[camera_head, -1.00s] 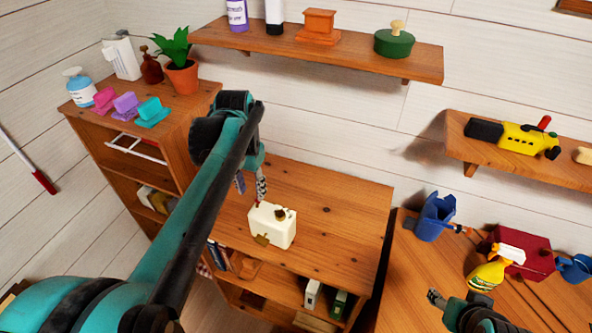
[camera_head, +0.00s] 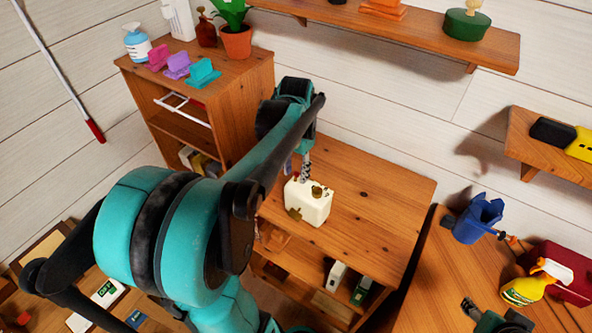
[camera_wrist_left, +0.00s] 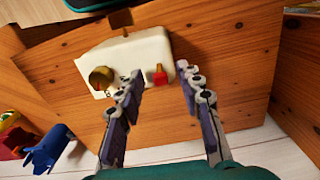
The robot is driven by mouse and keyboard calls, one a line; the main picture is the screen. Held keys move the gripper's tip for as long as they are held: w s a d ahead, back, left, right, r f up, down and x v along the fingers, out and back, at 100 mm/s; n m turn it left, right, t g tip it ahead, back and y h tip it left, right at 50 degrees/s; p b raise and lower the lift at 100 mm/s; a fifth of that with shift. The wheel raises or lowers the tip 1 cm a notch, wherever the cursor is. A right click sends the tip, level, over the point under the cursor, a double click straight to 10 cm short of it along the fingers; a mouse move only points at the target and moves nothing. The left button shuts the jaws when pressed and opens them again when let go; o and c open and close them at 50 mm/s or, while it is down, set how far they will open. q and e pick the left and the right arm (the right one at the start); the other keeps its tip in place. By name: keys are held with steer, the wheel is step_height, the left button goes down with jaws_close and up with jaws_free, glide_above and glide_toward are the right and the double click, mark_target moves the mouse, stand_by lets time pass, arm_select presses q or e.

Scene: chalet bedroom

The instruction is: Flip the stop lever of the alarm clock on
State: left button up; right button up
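The alarm clock (camera_head: 309,205) is a cream box with brass-coloured knobs, standing on the low wooden cabinet. In the left wrist view the clock (camera_wrist_left: 138,57) is close, with a round brass knob on its left part and a small red lever (camera_wrist_left: 159,76) near its right end. My left gripper (camera_wrist_left: 160,70) is open and empty, with the red lever between its fingertips in the picture; I cannot tell whether it touches. In the head view the left gripper (camera_head: 298,171) is just behind and above the clock. My right gripper (camera_head: 470,306) shows only partly at the lower right.
The low cabinet top (camera_head: 375,200) is clear to the right of the clock. A taller shelf unit (camera_head: 255,85) with a potted plant stands at its left. A blue can (camera_head: 478,220) and yellow spray bottle (camera_head: 525,290) are on the right table. A wall shelf (camera_head: 400,30) hangs above.

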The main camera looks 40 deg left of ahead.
arm_select(q)
jaws_close()
steer(key=shift+w+g, duration=0.2)
steer(key=shift+g, duration=0.3)
steer(key=shift+w+g, duration=0.15)
steer(key=shift+g, duration=0.15)
jaws_free()
step_height(320, 180, up, 12)
steer(key=w, duration=0.1)
steer(key=shift+w, duration=0.3)
